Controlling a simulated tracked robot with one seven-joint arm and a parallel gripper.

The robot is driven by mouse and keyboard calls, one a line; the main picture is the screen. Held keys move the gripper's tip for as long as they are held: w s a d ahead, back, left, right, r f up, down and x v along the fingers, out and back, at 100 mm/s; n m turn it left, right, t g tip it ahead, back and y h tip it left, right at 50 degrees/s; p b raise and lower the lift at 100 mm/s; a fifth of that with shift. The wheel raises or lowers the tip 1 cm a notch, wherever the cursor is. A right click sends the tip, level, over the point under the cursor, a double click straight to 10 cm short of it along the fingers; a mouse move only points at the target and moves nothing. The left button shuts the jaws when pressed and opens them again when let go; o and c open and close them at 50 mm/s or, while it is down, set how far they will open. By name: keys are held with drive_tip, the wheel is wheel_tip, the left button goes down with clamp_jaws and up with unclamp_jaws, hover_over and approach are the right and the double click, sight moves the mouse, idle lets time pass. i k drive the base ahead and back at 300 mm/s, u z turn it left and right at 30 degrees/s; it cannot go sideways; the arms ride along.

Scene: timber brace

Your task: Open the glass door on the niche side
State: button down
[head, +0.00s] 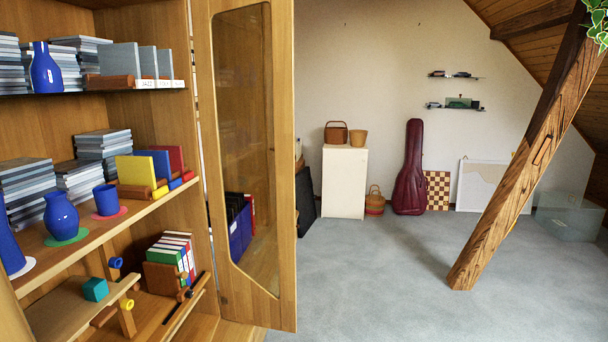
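The glass door (283,160) is a tall wooden frame around a long glass pane (245,110) with cut-off corners. It stands at the right side of the wooden cabinet (120,20), swung out from the cabinet front, and the shelves to its left are uncovered. Its exact opening angle is hard to tell. Blue and red binders (240,228) show in the lower part of the pane; I cannot tell whether they are seen through it or reflected. The door's top is cut off by the picture edge. My gripper is not in view.
Cabinet shelves hold blue vases (61,215), books (150,165), a blue cup (106,200) and a teal cube (95,289). A slanted timber brace (520,180) stands on the right. A white cabinet (344,185) and a red instrument case (409,180) are at the back. The grey floor (380,285) between is clear.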

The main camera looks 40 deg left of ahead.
sight(243, 299)
drive_tip(key=u, duration=0.4)
drive_tip(key=i, duration=0.95)
drive_tip(key=u, duration=1.15)
drive_tip(key=i, duration=0.7)
drive_tip(key=u, duration=0.55)
drive_tip(key=k, duration=0.7)
drive_tip(key=u, duration=0.25)
drive_tip(key=i, duration=0.75)
drive_tip(key=z, duration=0.1)
